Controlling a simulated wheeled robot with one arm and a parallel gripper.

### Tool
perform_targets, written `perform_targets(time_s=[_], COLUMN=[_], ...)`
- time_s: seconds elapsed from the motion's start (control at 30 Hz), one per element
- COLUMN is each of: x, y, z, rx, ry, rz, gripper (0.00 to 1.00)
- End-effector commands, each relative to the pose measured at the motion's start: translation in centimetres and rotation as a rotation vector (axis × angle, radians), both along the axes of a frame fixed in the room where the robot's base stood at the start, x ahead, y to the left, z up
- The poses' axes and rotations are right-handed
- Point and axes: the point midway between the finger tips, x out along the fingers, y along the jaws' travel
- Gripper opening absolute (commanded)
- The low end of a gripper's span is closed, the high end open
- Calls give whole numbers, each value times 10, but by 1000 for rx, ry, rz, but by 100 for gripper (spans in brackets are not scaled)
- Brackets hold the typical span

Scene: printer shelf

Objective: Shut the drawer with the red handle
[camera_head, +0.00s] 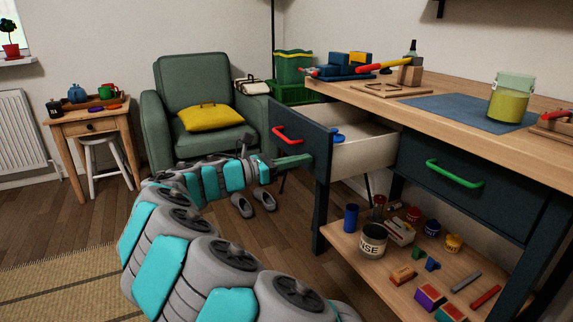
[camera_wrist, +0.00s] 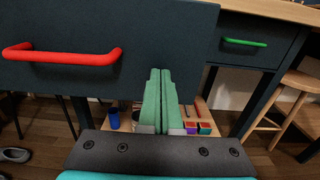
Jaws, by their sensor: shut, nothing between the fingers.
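The drawer with the red handle (camera_head: 301,135) is pulled well out of the workbench, and a blue item shows inside it. Its dark blue front also fills the upper left of the wrist view (camera_wrist: 150,30). The red handle (camera_head: 287,135) is a bar on that front; it is at the left in the wrist view (camera_wrist: 62,54). My gripper (camera_head: 308,160) is shut and empty, its green fingers side by side. The fingertips are at the lower part of the drawer front, right of and below the handle in the wrist view (camera_wrist: 160,72). I cannot tell whether they touch it.
A shut drawer with a green handle (camera_head: 454,174) is to the right. The lower shelf (camera_head: 345,240) holds cans, blocks and other small items. The benchtop (camera_head: 470,125) carries a jar (camera_head: 511,100) and tools. A green armchair (camera_head: 192,85) stands behind my arm.

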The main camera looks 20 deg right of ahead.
Motion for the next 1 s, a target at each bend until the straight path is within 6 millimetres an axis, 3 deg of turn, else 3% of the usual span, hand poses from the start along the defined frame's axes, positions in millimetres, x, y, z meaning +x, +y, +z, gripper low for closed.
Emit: perform_targets(time_s=[0.63, 0.87, 1.0], x=[1, 1, 1], y=[-14, -51, -89], z=[2, 5, 5], rx=[1, 2, 2], ry=[0, 3, 5], rz=[2, -2, -6], gripper=[0, 0, 0])
